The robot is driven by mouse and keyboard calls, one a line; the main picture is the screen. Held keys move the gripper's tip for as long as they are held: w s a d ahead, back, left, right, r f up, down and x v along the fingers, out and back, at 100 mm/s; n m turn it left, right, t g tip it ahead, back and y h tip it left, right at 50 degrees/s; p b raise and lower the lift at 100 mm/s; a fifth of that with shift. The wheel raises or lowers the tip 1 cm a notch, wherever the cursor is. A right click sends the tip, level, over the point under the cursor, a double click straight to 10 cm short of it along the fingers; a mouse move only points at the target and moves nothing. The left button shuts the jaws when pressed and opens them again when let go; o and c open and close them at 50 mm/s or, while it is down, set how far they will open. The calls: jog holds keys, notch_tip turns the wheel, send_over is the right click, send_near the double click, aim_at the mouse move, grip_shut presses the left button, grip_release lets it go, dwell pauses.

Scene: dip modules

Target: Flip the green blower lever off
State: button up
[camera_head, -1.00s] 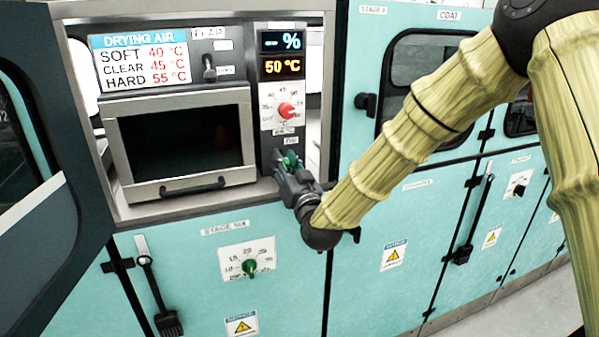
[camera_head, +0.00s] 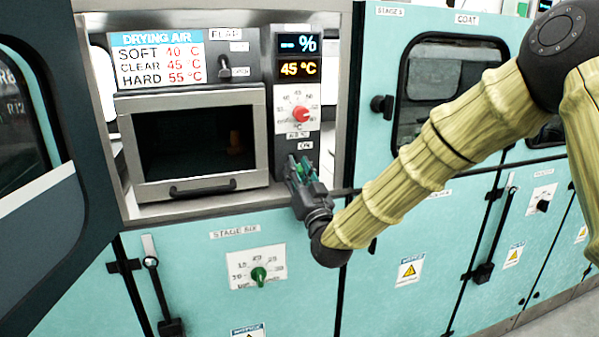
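The green blower lever (camera_head: 303,169) is on the narrow grey control panel (camera_head: 285,124), below the red dial and the ON label. Only part of the green shows between my gripper's fingers. My gripper (camera_head: 301,172) is at the lever, with its dark fingers around or right beside it. I cannot tell whether the fingers touch the lever or how far apart they are. The lever's exact tilt is hidden by the fingers. My arm reaches in from the right.
The red dial (camera_head: 299,114) sits just above, under displays (camera_head: 299,69) reading "-- %" and 45 °C. The drawer-like oven door (camera_head: 193,145) with a handle is to the left. A green knob (camera_head: 259,275) is below. An open dark door (camera_head: 40,200) stands at far left.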

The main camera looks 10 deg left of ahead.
jog(key=o, duration=0.4)
jog(key=shift+c, duration=0.2)
